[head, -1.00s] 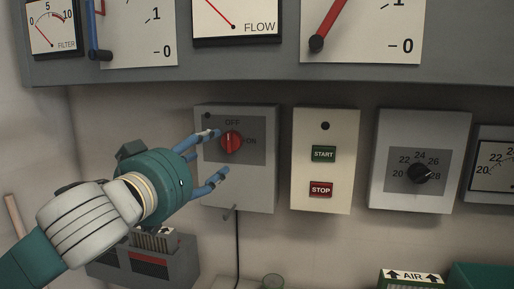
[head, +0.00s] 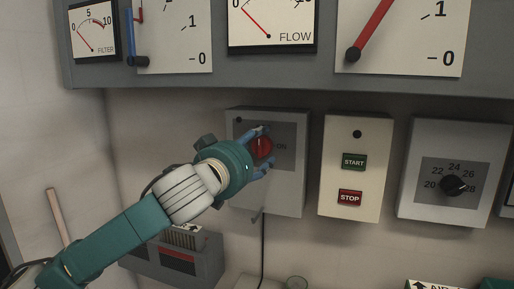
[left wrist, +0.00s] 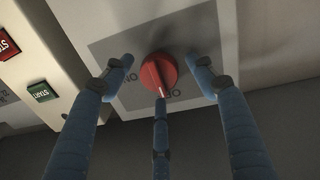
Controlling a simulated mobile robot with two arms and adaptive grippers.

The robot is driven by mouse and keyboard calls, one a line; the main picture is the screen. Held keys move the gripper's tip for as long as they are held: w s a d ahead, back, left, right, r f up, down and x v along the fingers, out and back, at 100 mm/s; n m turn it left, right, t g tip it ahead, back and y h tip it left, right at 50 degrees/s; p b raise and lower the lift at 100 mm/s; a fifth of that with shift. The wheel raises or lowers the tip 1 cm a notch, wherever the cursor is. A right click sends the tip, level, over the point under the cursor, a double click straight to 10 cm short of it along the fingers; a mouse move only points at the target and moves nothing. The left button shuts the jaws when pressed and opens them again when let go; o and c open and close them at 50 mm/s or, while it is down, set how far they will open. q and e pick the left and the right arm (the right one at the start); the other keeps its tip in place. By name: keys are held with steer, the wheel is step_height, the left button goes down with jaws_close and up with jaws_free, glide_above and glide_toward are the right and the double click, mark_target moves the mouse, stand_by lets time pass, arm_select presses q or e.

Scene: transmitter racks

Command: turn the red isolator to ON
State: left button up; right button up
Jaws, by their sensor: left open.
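The red isolator knob (head: 264,146) sits on a grey box (head: 285,195) on the wall, partly hidden behind my left gripper (head: 261,151). In the left wrist view the knob (left wrist: 160,70) shows whole, with its pale pointer mark on the side of the OFF label (left wrist: 172,93). The ON label (left wrist: 128,77) is to the left of the knob there. My left gripper is open, its blue fingers spread around the knob, with no clear contact. My right gripper is not in view.
A box with a green START button (head: 354,161) and a red STOP button (head: 349,197) is close on the right. A black dial (head: 453,185) is further right. A gauge panel (head: 330,84) overhangs above; a grey slotted unit (head: 205,262) is below.

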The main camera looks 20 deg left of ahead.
arm_select(q)
steer(key=c, duration=1.1)
steer(key=shift+r, duration=0.1)
steer(key=m+p, duration=0.3)
steer(key=shift+r, duration=0.25)
steer(key=m+p, duration=0.2)
steer(key=m, duration=0.1)
steer(key=shift+r+p, duration=0.1)
steer(key=shift+p, duration=0.2)
steer(key=shift+c, duration=0.3)
steer(key=m+p, duration=0.3)
steer(key=shift+r+y, duration=0.1)
steer(key=shift+y, duration=0.2)
steer(key=m+p, duration=0.4)
steer(key=m, duration=0.1)
steer(key=shift+d+g+y, duration=0.15)
steer(key=shift+g+y, duration=0.15)
steer(key=shift+m+p, duration=1)
steer(key=shift+m, duration=0.5)
steer(key=shift+f, duration=0.2)
